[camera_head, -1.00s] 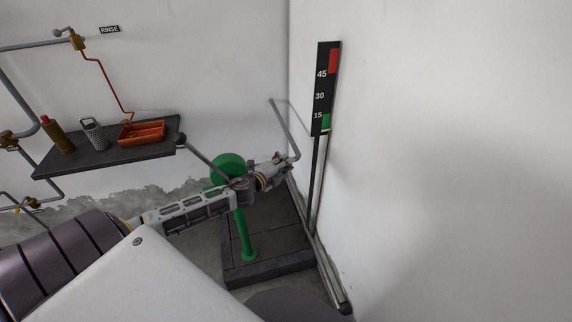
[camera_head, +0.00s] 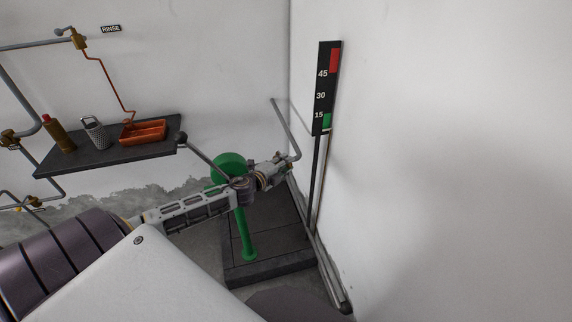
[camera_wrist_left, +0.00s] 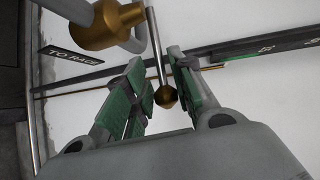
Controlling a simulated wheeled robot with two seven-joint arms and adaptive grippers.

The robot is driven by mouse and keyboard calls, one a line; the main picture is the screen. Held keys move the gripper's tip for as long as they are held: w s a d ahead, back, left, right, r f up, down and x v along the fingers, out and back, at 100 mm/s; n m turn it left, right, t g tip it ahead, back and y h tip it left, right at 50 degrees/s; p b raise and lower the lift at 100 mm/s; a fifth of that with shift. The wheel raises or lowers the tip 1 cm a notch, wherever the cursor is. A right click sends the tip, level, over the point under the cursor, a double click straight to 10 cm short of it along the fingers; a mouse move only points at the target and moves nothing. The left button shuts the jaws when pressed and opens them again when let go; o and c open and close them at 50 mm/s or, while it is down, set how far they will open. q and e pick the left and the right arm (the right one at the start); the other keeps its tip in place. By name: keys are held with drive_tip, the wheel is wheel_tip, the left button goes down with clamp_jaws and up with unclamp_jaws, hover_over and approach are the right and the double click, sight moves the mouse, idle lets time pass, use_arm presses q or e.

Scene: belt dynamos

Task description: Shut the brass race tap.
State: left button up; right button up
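The brass race tap (camera_wrist_left: 112,24) shows at the top of the left wrist view, beside a "TO RACE" plate (camera_wrist_left: 72,59). A thin grey lever ending in a brass ball knob (camera_wrist_left: 165,97) hangs down from the top of that view. My left gripper (camera_wrist_left: 156,60) is open, its two green-padded fingers on either side of the lever and knob, with a gap showing on each side. In the head view my left gripper (camera_head: 272,172) is by the wall corner and largely hides the tap. My right gripper is not in view.
A dark shelf (camera_head: 105,153) on the left holds an orange tray (camera_head: 143,132), a metal grater-like cup (camera_head: 95,132) and a brown bottle (camera_head: 58,135). A green stand (camera_head: 243,235) is behind my arm. A gauge board (camera_head: 326,90) stands by the right wall, which is otherwise bare.

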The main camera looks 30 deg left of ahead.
use_arm(q)
drive_tip(key=shift+o, duration=0.8)
drive_tip(key=shift+a+f, duration=0.1)
drive_tip(key=shift+a, duration=0.05)
drive_tip(key=shift+d, duration=0.2)
drive_tip(key=shift+s, duration=0.25)
drive_tip(key=s+a+r, duration=0.1)
drive_tip(key=s+r, duration=0.1)
drive_tip(key=s, duration=0.9)
drive_tip(key=shift+s+r, duration=0.15)
drive_tip(key=shift+r, duration=0.05)
drive_tip(key=shift+c, duration=0.4)
